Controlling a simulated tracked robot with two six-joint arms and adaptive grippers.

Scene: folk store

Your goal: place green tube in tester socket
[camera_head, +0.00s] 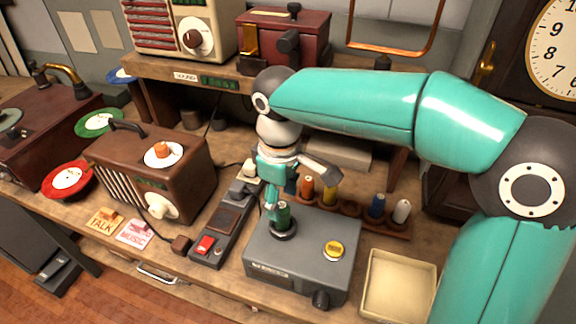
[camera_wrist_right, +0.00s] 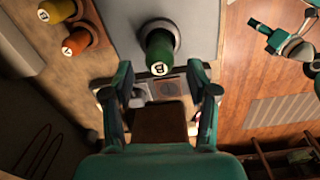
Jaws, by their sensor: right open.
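The green tube (camera_head: 283,214) stands upright in the dark round socket on top of the grey tester box (camera_head: 262,257). In the right wrist view the green tube (camera_wrist_right: 160,50) shows its numbered end, with the ring of the socket around its base. My right gripper (camera_head: 294,184) is above the tester, close to the tube. Its fingers (camera_wrist_right: 164,90) are spread apart with nothing held between them, and the tube is clear of both in the wrist view. A teal part of mine, perhaps my left gripper (camera_wrist_right: 285,42), shows small at the wrist view's upper right; its jaws are unclear.
A wooden rack behind the tester holds orange (camera_head: 307,188), yellow (camera_head: 329,194), blue (camera_head: 377,205) and white (camera_head: 401,211) tubes. A yellow button (camera_head: 334,249) is on the tester. A cream tray (camera_head: 398,288) is at its right, and a brown radio (camera_head: 155,170) stands further left.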

